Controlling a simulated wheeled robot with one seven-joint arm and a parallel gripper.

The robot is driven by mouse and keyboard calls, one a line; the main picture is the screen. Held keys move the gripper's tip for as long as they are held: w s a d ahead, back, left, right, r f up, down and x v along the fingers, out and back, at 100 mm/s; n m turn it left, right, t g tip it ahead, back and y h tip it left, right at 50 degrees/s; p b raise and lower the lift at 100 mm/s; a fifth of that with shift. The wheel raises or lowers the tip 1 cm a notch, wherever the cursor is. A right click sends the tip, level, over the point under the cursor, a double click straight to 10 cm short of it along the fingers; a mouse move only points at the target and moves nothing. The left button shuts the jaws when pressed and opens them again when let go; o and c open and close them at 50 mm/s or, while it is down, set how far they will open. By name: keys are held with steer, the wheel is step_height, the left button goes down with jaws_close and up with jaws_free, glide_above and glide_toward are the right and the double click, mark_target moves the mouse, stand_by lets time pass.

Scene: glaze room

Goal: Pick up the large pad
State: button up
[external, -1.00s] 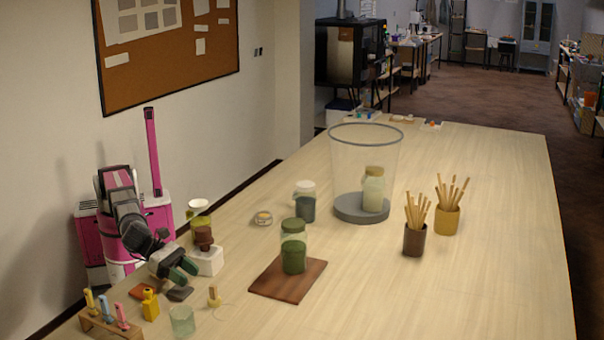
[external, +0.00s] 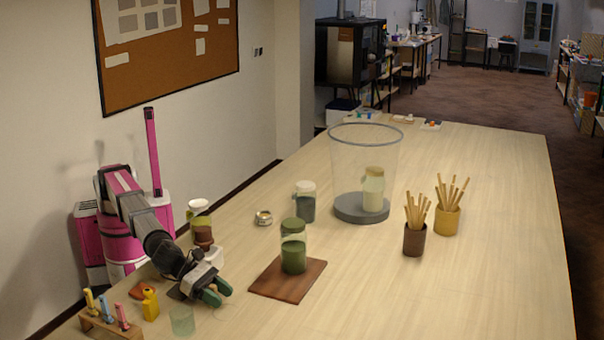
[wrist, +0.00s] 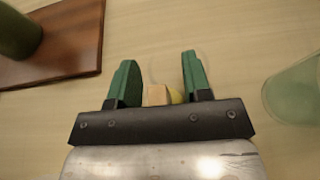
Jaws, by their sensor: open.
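My gripper (external: 222,297) is open, low over the near left of the table. In the wrist view its two green fingers (wrist: 158,62) stand apart, with a small light wooden piece (wrist: 157,95) and a bit of yellow showing between them, seemingly not gripped. A dark flat pad (external: 177,293) lies just left of the gripper, partly hidden by it. A reddish-brown flat piece (external: 137,291) lies farther left, behind a yellow bottle. I cannot tell for sure which of these is the large pad.
A brown board (external: 270,284) bearing a green jar (external: 293,255) is right of my gripper. A clear glass (external: 182,320) stands close on its near left, with a yellow bottle (external: 151,306) and a rack (external: 105,325) beyond. The table's right front is clear.

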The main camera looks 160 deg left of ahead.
jaws_close()
step_height(320, 180, up, 10)
stand_by(0.7)
